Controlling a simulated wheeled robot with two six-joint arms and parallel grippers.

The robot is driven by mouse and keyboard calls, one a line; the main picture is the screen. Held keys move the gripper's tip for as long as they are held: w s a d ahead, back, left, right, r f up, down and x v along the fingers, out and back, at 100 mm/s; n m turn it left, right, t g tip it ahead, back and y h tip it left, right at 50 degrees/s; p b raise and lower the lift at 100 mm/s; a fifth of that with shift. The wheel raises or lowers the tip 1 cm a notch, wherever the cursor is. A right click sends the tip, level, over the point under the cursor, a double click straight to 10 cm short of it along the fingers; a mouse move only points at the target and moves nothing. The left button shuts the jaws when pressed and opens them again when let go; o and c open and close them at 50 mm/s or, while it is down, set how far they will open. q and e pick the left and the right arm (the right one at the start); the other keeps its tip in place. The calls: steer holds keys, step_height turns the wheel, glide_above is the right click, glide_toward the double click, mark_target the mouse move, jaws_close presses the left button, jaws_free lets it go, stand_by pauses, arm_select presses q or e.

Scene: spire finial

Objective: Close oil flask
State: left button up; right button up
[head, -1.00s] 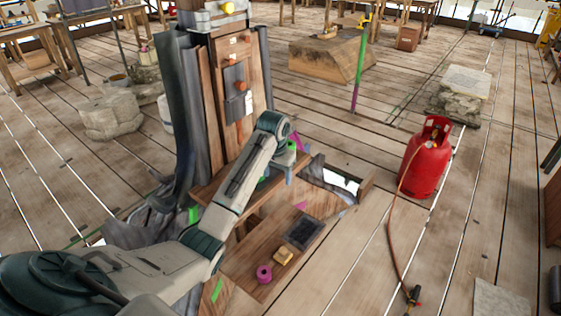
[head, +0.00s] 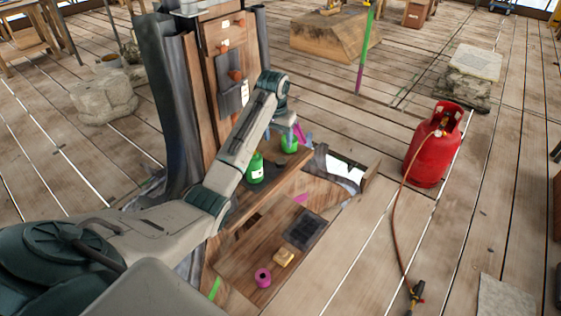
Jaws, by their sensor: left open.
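A green flask (head: 256,169) with a pale label stands on the wooden bench by the tall panel. A second green container (head: 290,144) stands farther right, just below my left gripper. I cannot tell which of the two is the oil flask, nor whether either has its cap on. My left gripper (head: 293,131) is small in view, points down and is open at the second green container. I cannot tell whether it touches it. A purple piece (head: 303,133) shows beside the fingers. My right gripper is out of view.
The lower bench board holds a pink roll (head: 263,277), a yellow block (head: 284,257) and a dark tray (head: 305,228). A white sheet (head: 345,169) lies behind. A red gas cylinder (head: 432,146) with a hose stands right. The tall panel (head: 231,75) rises behind my arm.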

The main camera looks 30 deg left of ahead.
arm_select(q)
glide_above(280, 160)
steer(key=s, duration=0.1)
step_height(280, 160, down, 5)
steer(key=shift+s+d+f+p, duration=0.1)
steer(key=shift+d+p, duration=0.05)
steer(key=shift+p, duration=0.2)
steer(key=f, duration=0.1)
steer(key=f+p, duration=0.1)
steer(key=f, duration=0.2)
steer(key=shift+w, duration=0.35)
steer(key=shift+w+f+p, duration=0.1)
steer(key=shift+f+p, duration=0.2)
steer(key=shift+f, duration=0.3)
steer(key=c, duration=1.1)
